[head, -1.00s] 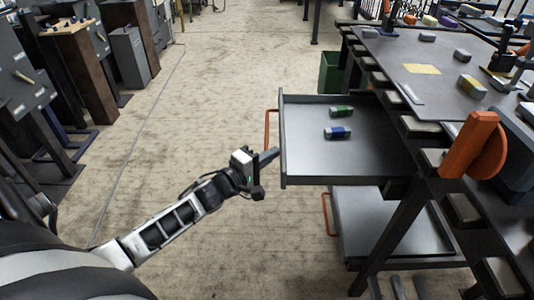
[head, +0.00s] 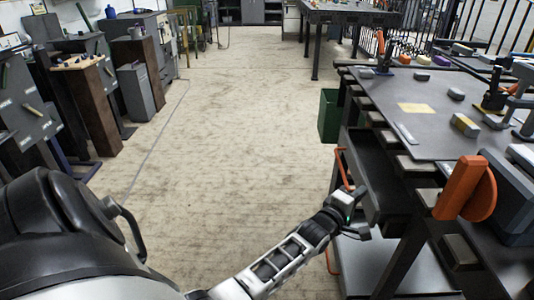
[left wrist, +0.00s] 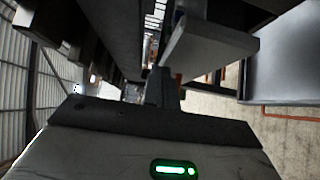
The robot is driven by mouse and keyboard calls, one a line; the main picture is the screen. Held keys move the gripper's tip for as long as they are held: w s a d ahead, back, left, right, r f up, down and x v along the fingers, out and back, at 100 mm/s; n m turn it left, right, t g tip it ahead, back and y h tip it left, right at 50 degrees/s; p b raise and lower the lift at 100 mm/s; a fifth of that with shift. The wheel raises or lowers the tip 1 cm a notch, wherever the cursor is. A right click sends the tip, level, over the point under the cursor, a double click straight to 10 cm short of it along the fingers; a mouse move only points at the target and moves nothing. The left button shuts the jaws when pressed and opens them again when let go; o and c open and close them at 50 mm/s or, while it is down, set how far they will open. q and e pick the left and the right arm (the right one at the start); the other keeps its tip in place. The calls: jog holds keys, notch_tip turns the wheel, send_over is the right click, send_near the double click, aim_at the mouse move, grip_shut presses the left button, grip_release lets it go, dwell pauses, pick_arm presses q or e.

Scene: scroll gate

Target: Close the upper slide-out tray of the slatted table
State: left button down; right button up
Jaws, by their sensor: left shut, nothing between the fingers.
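The slatted table's upper tray (head: 371,172) shows only as a short dark strip sticking out from under the table top. Its orange handle (head: 344,166) is on its left, front side. My left gripper (head: 358,194) is shut and empty, at the near end of the tray's front, close to or touching it; I cannot tell which. Its fingers (left wrist: 163,86) also show in the left wrist view, beside a pale panel. The green and blue blocks in the tray are hidden. My right gripper is out of view.
The lower tray (head: 395,268) sticks out below, with its own orange handle (head: 331,262). The table top (head: 420,125) carries several small blocks and an orange bracket (head: 465,188). A green bin (head: 328,115) stands behind. The floor to the left is clear.

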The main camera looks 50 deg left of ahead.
pick_arm(q)
jog(key=shift+w+d+r, duration=0.15)
jog(key=shift+w+d, duration=0.55)
jog(key=shift+d, duration=0.05)
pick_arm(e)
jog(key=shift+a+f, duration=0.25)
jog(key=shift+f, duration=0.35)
